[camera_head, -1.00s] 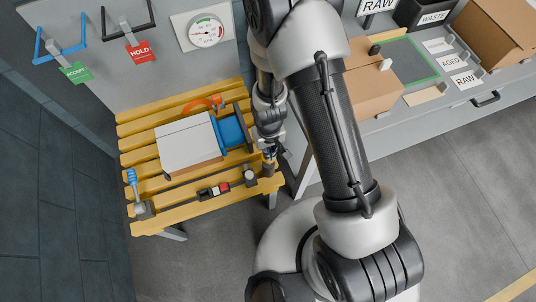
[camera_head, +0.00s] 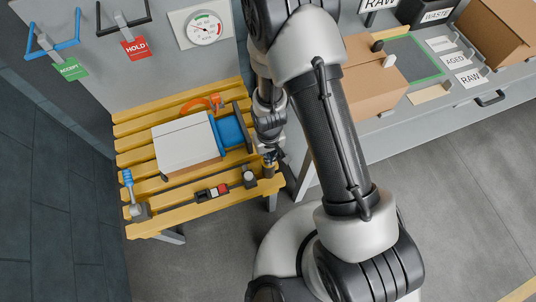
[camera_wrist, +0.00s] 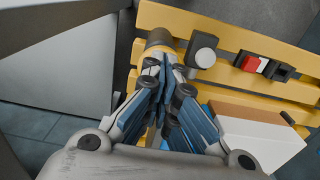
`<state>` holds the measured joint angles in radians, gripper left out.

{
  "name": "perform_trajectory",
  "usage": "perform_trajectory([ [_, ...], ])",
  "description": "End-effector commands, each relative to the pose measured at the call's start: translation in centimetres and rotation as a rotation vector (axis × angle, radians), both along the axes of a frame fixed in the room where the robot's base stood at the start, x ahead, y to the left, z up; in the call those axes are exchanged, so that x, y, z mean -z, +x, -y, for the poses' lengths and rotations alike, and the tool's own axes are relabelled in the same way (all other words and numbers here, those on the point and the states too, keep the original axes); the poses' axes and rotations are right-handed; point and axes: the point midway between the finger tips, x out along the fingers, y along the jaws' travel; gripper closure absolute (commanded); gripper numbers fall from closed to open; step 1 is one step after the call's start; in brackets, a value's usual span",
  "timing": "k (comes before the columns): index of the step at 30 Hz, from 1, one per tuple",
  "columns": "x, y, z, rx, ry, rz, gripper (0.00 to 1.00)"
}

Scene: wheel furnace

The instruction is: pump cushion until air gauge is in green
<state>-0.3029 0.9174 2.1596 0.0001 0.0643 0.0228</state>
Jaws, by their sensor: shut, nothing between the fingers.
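The round air gauge (camera_head: 204,29) is on a white plate on the grey wall panel, with a green arc at its upper part. I cannot read its needle surely. A blue part (camera_head: 231,131), perhaps the cushion, sits between a white-topped box (camera_head: 181,139) and a dark upright plate on the yellow slatted bench. Contact cannot be told.
A round-topped grey knob (camera_head: 249,178) and a red-and-white switch block (camera_head: 213,192) are along the bench front. A blue-handled lever (camera_head: 128,178) is at the left end. An orange curved piece (camera_head: 203,103) lies behind the box. A grey counter with cardboard boxes (camera_head: 370,84) stands right.

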Motion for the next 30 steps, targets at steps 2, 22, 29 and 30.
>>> perform_trajectory([
  [2,0.1,0.0,0.0,0.0,0.0,-0.001,1.0],
  [22,-2.8,0.0,0.0,0.0,0.0,0.0,1.0],
  [29,-4.5,0.0,0.0,0.0,0.0,0.0,1.0],
  [30,-4.7,0.0,0.0,0.0,0.0,0.0,1.0],
])
